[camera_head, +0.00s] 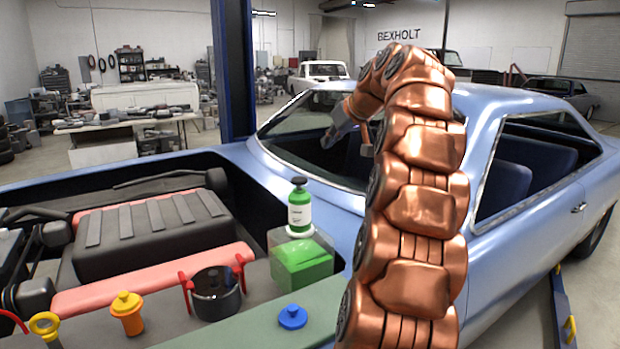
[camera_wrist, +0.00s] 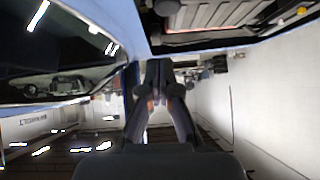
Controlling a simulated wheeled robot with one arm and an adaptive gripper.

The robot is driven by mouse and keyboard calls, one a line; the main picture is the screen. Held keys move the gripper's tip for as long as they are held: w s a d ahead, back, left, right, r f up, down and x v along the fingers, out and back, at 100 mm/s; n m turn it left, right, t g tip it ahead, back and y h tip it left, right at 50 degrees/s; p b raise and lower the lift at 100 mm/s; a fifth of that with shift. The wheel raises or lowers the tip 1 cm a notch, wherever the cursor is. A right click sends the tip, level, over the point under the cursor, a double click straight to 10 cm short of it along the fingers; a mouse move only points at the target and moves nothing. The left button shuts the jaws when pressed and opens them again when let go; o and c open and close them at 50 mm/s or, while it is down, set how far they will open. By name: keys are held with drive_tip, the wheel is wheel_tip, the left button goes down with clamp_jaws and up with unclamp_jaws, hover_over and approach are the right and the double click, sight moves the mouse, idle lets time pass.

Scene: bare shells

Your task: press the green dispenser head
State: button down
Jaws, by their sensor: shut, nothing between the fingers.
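I cannot make out the dispenser in the wrist view.
A dark pot with red handles (camera_head: 215,292), an orange-yellow knobbed piece (camera_head: 127,312) and a blue knob (camera_head: 292,317) are on the near ledge. The open engine bay with a dark ribbed cover (camera_head: 150,235) lies to the left. A blue post (camera_head: 233,70) rises behind.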

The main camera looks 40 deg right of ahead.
idle(0.4)
drive_tip(key=p, duration=0.3)
hover_over(305, 178)
drive_tip(key=s, duration=0.3)
wheel_tip(305, 178, down, 8)
drive_tip(key=shift+w+a+f, duration=0.1)
drive_tip(key=shift+a+f, duration=0.05)
drive_tip(key=shift+f, duration=0.5)
drive_tip(key=shift+w+a+f, duration=0.1)
drive_tip(key=shift+f, duration=0.5)
